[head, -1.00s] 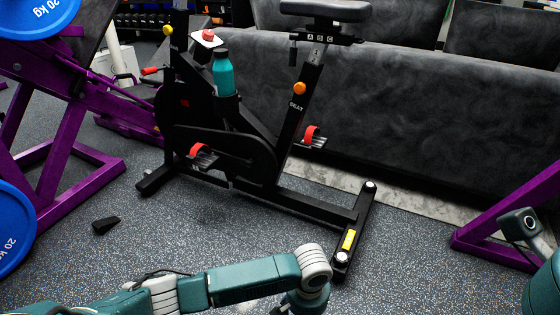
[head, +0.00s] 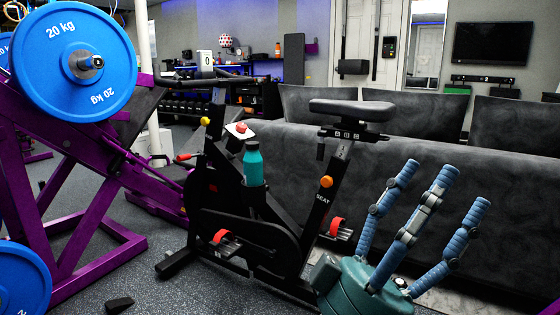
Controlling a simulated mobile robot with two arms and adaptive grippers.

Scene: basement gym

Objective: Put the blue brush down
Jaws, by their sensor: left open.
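No blue brush can be made out in the head view. My left gripper (head: 446,180) is raised at the lower right, its three blue ribbed fingers spread and pointing up. It is open, with nothing between the fingers. It appears in front of the grey sofa and to the right of the exercise bike. My right gripper is out of view.
The black exercise bike (head: 285,235) stands in the middle, holding a teal bottle (head: 253,165). A purple weight machine (head: 85,205) with blue plates (head: 110,60) fills the left. A grey sofa (head: 450,140) spans behind. A small black wedge (head: 118,304) lies on the floor.

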